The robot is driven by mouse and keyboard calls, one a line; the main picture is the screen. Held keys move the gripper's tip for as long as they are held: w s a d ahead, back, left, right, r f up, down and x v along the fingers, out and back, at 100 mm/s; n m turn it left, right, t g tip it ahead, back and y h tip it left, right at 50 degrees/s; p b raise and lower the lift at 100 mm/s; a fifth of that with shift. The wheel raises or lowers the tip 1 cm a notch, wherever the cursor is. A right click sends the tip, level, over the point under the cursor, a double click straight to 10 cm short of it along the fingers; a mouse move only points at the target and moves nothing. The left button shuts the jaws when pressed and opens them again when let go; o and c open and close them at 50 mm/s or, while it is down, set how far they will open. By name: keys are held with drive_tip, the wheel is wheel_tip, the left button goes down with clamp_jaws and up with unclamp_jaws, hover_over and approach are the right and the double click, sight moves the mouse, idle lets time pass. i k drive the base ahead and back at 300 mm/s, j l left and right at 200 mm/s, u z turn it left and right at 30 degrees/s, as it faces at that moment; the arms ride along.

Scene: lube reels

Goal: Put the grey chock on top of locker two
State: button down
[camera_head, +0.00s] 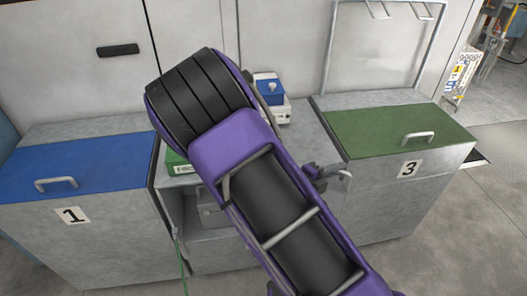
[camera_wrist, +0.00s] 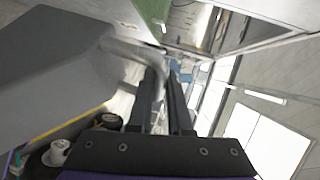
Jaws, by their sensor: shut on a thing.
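The grey chock (camera_wrist: 50,68) fills the left of the wrist view, a large block with a bent grey handle (camera_wrist: 135,50). My gripper (camera_wrist: 162,82) is shut on that handle, its dark fingers close together. Locker two's number is not visible; the grey middle unit (camera_head: 305,147) between lockers one and three is partly hidden behind my arm. Its front is open at the left.
Blue-topped locker one (camera_head: 85,160) stands left, green-topped locker three (camera_head: 400,130) right. A blue-and-white device (camera_head: 270,90) and a green box (camera_head: 178,165) sit at the middle unit. A metal frame (camera_head: 330,50) rises behind.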

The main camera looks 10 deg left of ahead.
sight(301, 146)
drive_tip(key=i+l, duration=0.1)
drive_tip(key=l, duration=0.4)
drive_tip(key=i+l+u, duration=0.1)
drive_tip(key=l, duration=0.35)
drive_tip(key=u, duration=1.5)
drive_tip(key=l, duration=0.1)
